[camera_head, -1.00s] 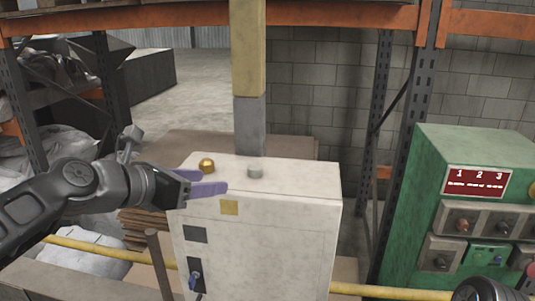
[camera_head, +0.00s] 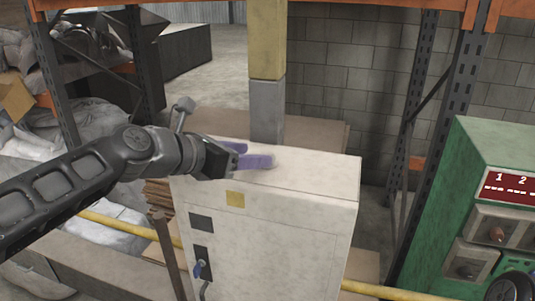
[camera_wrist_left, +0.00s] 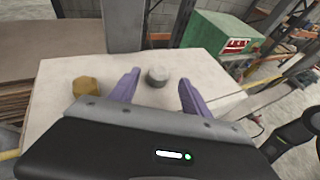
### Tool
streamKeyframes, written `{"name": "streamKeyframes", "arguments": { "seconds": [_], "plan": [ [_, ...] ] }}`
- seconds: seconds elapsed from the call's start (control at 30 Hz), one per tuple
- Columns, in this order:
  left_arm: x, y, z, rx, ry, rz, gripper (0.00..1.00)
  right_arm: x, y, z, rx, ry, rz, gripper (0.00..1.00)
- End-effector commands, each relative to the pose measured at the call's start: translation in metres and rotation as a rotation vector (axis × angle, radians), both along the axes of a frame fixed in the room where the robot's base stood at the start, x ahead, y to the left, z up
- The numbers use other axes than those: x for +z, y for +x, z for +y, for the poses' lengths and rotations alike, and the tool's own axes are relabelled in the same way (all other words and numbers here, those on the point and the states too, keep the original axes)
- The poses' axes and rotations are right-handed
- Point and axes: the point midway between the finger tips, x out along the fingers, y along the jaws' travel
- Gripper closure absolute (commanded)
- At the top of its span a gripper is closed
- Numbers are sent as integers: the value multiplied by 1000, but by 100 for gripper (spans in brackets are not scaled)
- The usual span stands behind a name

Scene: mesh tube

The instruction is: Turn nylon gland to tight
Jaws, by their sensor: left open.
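The nylon gland, a short grey cylinder (camera_wrist_left: 157,76), stands upright on top of the pale cabinet (camera_head: 310,185). In the left wrist view it lies between the two purple fingers of my left gripper (camera_wrist_left: 159,82), nearer the left finger, with a gap on both sides. The fingers are spread and hold nothing. In the head view my left gripper (camera_head: 256,155) is over the cabinet top and largely hides the gland. A brass gland (camera_wrist_left: 86,87) stands outside the left finger in the wrist view; my gripper hides it in the head view. My right gripper is not seen.
A grey and yellow post (camera_head: 267,75) rises behind the cabinet. A green control box (camera_head: 440,215) with a red display stands at the right. A yellow pipe (camera_head: 385,291) runs low past the cabinet. The right side of the cabinet top is clear.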

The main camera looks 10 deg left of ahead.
Motion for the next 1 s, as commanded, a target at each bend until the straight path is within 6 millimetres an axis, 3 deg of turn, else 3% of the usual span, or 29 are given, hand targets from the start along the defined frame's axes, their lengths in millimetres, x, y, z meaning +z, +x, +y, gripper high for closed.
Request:
{"name": "streamKeyframes", "arguments": {
  "seconds": [0.33,0.7,1.0],
  "plan": [
    [-19,40,-26,-3,0,2,45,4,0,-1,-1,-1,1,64],
    [-22,46,-29,1,0,0,45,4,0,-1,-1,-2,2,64],
    [-22,46,-29,1,0,0,68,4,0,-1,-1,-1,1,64]
  ]
}}
